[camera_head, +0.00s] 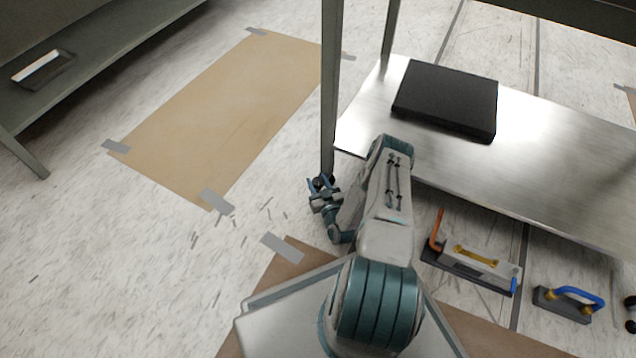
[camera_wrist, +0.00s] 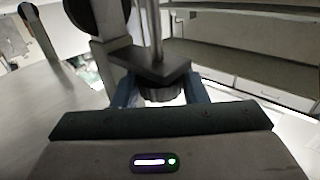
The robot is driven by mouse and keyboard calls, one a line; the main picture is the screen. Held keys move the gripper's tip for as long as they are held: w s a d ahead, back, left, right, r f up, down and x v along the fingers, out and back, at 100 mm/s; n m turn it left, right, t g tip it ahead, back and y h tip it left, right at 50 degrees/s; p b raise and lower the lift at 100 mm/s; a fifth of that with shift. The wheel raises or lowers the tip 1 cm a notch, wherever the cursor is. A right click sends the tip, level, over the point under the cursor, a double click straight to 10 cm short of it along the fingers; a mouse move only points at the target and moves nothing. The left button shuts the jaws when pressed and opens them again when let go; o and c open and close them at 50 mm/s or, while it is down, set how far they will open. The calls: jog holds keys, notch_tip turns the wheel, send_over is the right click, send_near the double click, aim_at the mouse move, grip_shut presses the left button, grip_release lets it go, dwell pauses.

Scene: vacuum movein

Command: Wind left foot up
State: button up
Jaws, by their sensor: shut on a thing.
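The table's near-left leg (camera_head: 332,90) comes down to the floor, and its foot is mostly hidden by my gripper (camera_head: 322,190) in the head view. In the wrist view, the foot's dark ribbed knob (camera_wrist: 160,93) sits under a dark plate (camera_wrist: 150,66) with a bright upright rod above it. The blue fingers of my gripper (camera_wrist: 160,98) stand on both sides of the knob and are shut on it. The arm reaches low, close to the floor, and the gripper is beside the bottom of the leg.
The steel lower shelf (camera_head: 560,165) holds a black flat box (camera_head: 447,98). On the floor at right lie a tool with an orange handle (camera_head: 470,262) and a blue-handled clamp (camera_head: 568,302). Taped brown paper (camera_head: 225,110) covers floor at left; a grey shelf unit (camera_head: 90,60) stands beyond.

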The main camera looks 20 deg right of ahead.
jog(key=shift+n+y, duration=0.3)
jog(key=shift+y, duration=0.2)
jog(key=n+y, duration=0.2)
jog(key=y, duration=0.1)
jog(key=n+g+y, duration=0.1)
jog(key=n+y, duration=0.1)
jog(key=y, duration=0.2)
jog(key=shift+n, duration=0.3)
jog(key=n+g+y, duration=0.2)
jog(key=y, duration=0.1)
jog(key=n+g+y, duration=0.3)
jog(key=shift+d+f+y, duration=0.1)
jog(key=shift+y, duration=0.3)
jog(key=shift+n+g, duration=0.3)
jog(key=shift+g, duration=0.2)
jog(key=o, duration=1)
jog(key=shift+s+d, duration=0.1)
